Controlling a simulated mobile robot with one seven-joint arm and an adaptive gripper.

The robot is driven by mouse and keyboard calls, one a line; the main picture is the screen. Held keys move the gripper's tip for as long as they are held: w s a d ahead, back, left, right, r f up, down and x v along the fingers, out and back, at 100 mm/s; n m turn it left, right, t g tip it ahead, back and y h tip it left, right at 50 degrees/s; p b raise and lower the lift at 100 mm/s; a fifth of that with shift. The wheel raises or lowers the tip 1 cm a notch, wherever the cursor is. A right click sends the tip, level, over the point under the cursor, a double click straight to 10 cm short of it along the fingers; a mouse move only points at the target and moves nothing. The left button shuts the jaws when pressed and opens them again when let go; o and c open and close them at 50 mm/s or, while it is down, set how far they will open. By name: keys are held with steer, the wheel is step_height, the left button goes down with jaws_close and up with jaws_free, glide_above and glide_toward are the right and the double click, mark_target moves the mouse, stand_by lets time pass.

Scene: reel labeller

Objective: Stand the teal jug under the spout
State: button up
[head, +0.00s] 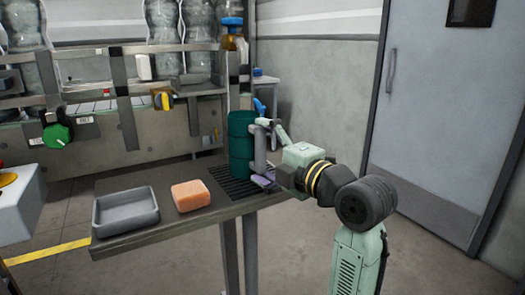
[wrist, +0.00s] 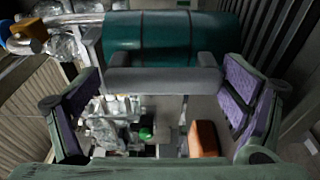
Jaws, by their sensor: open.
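The teal jug (head: 241,140) stands upright on the black slatted grate (head: 226,183) at the bench's right end. Its grey handle (head: 260,150) faces right, toward my gripper (head: 270,155). A blue-topped amber fitting (head: 232,32), which may be the spout, is above the jug in the head view; its outlet is not clear. My gripper is open, one finger near the handle's top and one near its bottom. In the wrist view the jug (wrist: 175,35) lies across the top and the handle (wrist: 165,78) spans between the open fingers (wrist: 160,105). Contact cannot be told.
An orange block (head: 191,195) and a shallow grey tray (head: 125,211) are on the bench, left of the jug. Behind is a machine with a green knob (head: 57,135) and a yellow one (head: 163,101). A door (head: 440,110) stands at the right.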

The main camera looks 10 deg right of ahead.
steer(key=b+v, duration=0.2)
steer(key=v, duration=1)
